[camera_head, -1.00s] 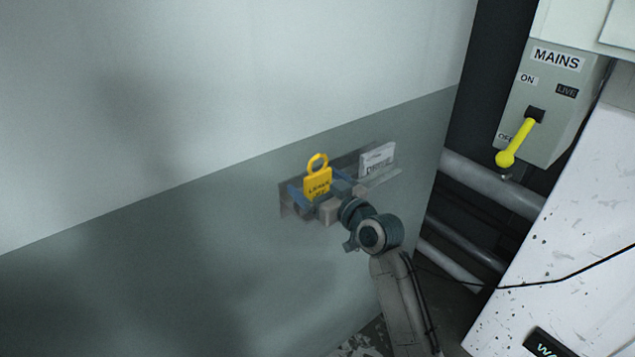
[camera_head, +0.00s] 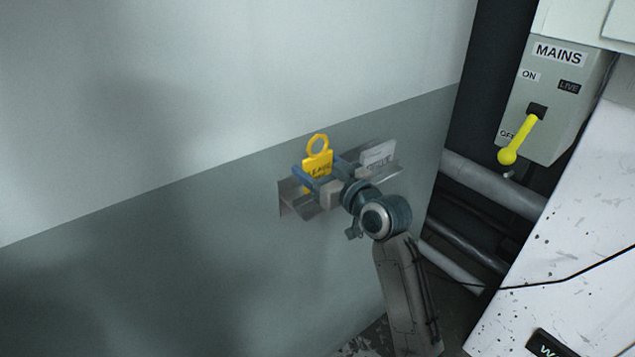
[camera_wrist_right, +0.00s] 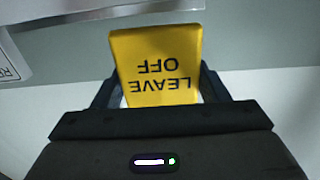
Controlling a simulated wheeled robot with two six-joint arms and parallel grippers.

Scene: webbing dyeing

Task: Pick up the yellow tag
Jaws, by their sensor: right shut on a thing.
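The yellow tag (camera_head: 317,163) has a ring at its top and stands upright at the small wall shelf (camera_head: 290,200) in the head view. In the right wrist view the tag (camera_wrist_right: 157,65) reads "LEAVE OFF", upside down, and sits between the two fingers. My right gripper (camera_head: 318,176) is shut on the tag's sides; it also shows in the right wrist view (camera_wrist_right: 158,88). Whether the tag's lower edge still touches the shelf is hidden by the gripper. My left gripper is not in view.
A grey-white card (camera_head: 378,157) stands at the right end of the shelf. A mains box (camera_head: 548,95) with a yellow lever (camera_head: 518,140) is at the upper right. Pipes (camera_head: 490,185) run beside the wall's edge. The wall to the left is bare.

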